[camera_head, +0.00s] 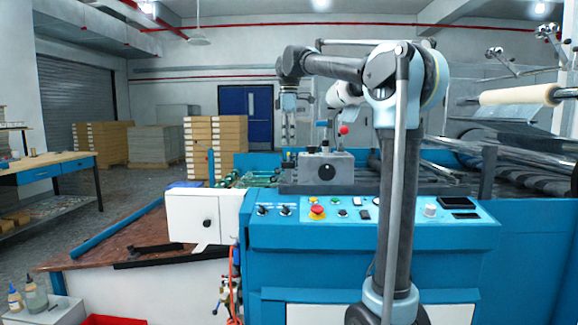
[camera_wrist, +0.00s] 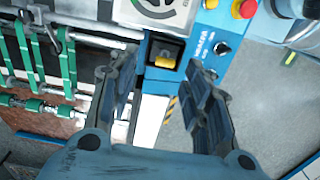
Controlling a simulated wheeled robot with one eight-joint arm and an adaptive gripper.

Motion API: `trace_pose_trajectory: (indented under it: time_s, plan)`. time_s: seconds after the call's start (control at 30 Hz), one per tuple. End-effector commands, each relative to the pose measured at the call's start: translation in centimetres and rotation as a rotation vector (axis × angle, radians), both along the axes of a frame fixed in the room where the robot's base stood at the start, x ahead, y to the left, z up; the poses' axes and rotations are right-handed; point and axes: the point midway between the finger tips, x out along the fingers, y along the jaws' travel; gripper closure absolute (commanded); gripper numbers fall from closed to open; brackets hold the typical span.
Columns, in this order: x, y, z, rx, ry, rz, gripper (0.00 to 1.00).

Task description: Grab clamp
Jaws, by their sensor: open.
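My gripper (camera_wrist: 162,78) is open in the wrist view, with its two dark fingers spread apart and nothing held between them. In the head view my gripper (camera_head: 288,112) hangs down above the blue machine, left of the red knob. No thing shows clearly as the clamp. Beyond the fingers in the wrist view is a small yellow part (camera_wrist: 166,62) in a dark recess of the blue machine; I cannot tell if it is the clamp. Metal rods with green bands (camera_wrist: 66,55) lie left of the fingers.
The blue machine's control panel (camera_head: 365,211) has a red button (camera_head: 317,211). A white box (camera_head: 193,216) stands left of it on a brown table (camera_head: 110,238). A long roller (camera_head: 518,95) is at the right. Stacked pallets (camera_head: 215,147) stand behind. Grey floor is open at the left.

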Motion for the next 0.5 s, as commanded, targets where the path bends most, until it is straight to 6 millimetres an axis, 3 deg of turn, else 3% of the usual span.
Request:
trace_pose_trajectory:
  time_s: [0.23, 0.5]
  plan:
    - [-0.2, 0.0, -1.4, 0.0, 0.0, 0.0, 0.55]
    - [-0.6, 0.2, -4.9, 0.0, 0.0, 0.0, 0.55]
